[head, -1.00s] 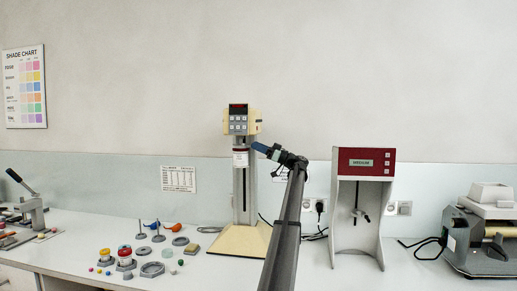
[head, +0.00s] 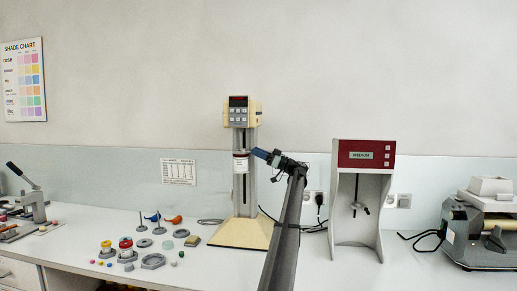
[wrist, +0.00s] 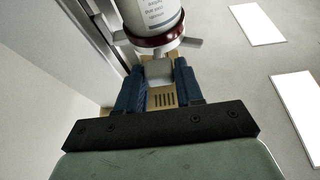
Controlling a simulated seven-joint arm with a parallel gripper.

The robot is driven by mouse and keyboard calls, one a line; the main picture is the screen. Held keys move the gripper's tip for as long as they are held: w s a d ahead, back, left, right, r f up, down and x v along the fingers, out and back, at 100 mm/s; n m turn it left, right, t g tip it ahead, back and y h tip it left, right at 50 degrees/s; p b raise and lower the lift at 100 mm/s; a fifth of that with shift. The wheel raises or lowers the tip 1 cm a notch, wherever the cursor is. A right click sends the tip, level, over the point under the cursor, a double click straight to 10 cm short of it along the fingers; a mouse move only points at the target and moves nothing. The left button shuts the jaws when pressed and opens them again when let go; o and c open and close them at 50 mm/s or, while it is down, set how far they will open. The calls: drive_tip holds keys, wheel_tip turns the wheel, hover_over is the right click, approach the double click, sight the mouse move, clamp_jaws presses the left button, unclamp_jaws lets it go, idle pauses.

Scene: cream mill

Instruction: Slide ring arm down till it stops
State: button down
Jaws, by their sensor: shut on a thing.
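The cream mill stands on the bench in the head view, with a cream head box (head: 240,111), a grey column (head: 253,185) and a cream base (head: 238,233). The ring arm's dark red ring (wrist: 155,40) is around a white labelled jar (head: 240,164), partway down the column and well above the base. The jar also shows at the top of the wrist view (wrist: 150,12). My gripper (head: 254,151) comes in from the right. Its blue fingers are shut on a grey block (wrist: 158,71) beside the ring. The far side of the ring is hidden.
A red-topped grey machine (head: 365,154) stands to the right, with a free gap from the mill. Several small pots, rings and stands (head: 125,244) lie on the bench at left. A lever press (head: 32,200) is at far left, a roller machine (head: 487,229) at far right.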

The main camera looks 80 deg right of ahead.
drive_tip(key=c, duration=0.8)
unclamp_jaws()
drive_tip(key=shift+s, duration=0.15)
drive_tip(key=v, duration=1.1)
drive_tip(key=shift+s+f, duration=0.2)
drive_tip(key=shift+s, duration=0.15)
